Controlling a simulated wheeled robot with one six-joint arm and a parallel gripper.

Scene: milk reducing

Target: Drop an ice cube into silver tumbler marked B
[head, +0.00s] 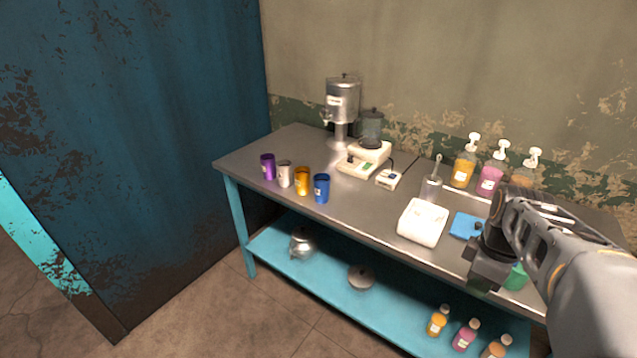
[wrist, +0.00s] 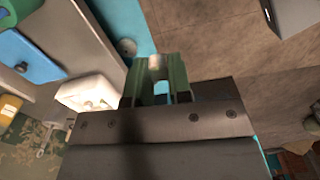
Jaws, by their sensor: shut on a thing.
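The silver tumbler (head: 284,176) stands upright on the metal table at the left, between a purple tumbler (head: 267,167) and a gold tumbler (head: 302,181). Its letter is too small to read. My gripper (head: 481,287) is in front of the table's right part, far to the right of the tumbler. In the wrist view its green fingers (wrist: 157,75) are shut on a small pale thing, seemingly an ice cube (wrist: 155,62). The white ice container (head: 422,222) sits on the table left of my gripper; it also shows in the wrist view (wrist: 76,90) with pale cubes inside.
A blue tumbler (head: 321,188) stands right of the gold one. A scale (head: 367,158), a dispenser (head: 342,98) and pump bottles (head: 465,165) are farther back. A blue cloth (head: 466,226) lies beside the ice container. The table's front strip between tumblers and ice container is clear.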

